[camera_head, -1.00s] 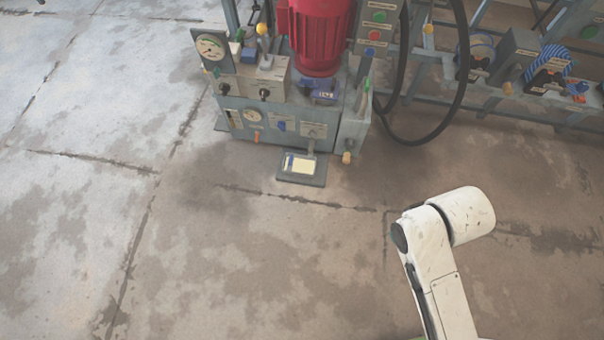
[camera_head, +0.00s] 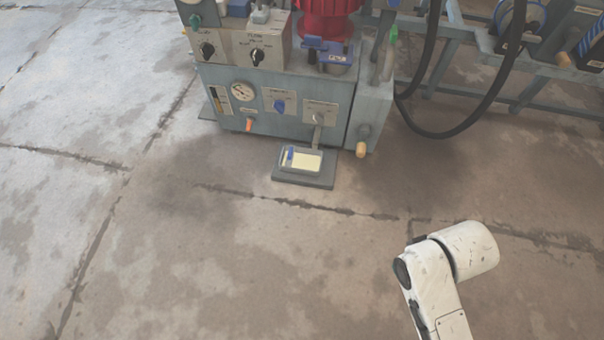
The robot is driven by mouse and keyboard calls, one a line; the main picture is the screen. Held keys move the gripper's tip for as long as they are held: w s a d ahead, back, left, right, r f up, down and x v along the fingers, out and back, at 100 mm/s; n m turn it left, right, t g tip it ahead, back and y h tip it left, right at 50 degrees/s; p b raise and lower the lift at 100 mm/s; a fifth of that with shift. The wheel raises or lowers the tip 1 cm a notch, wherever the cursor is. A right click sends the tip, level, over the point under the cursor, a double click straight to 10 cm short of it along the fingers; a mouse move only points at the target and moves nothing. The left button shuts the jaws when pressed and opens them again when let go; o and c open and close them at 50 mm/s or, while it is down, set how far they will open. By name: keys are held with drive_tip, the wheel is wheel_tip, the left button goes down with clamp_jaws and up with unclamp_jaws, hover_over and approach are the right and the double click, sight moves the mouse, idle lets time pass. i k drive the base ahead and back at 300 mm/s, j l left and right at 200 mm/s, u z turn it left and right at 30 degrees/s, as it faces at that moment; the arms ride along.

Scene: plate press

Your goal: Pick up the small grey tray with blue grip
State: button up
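The small grey tray (camera_head: 312,173) with a blue grip (camera_head: 290,154) sits low at the foot of the machine's front. A pale yellow surface shows inside its rim. It appears to rest on a darker flat grey base (camera_head: 304,182). A tap with a spout is just above and behind it. My white arm shows at the lower right, apart from the tray. My gripper is out of view, so its state is hidden.
The grey-blue machine (camera_head: 290,95) with knobs, a gauge and a red motor (camera_head: 325,20) stands behind the tray. A black hose (camera_head: 490,110) loops at the right, in front of a frame with reels. The concrete floor (camera_head: 200,270) in front is clear.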

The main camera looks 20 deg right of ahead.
sight(301, 158)
drive_tip(key=i+j, duration=0.25)
drive_tip(key=i, duration=0.2)
drive_tip(key=i+j+u, duration=0.1)
drive_tip(key=i+j, duration=0.15)
drive_tip(key=i, duration=0.2)
drive_tip(key=i+j, duration=0.25)
drive_tip(key=i, duration=0.2)
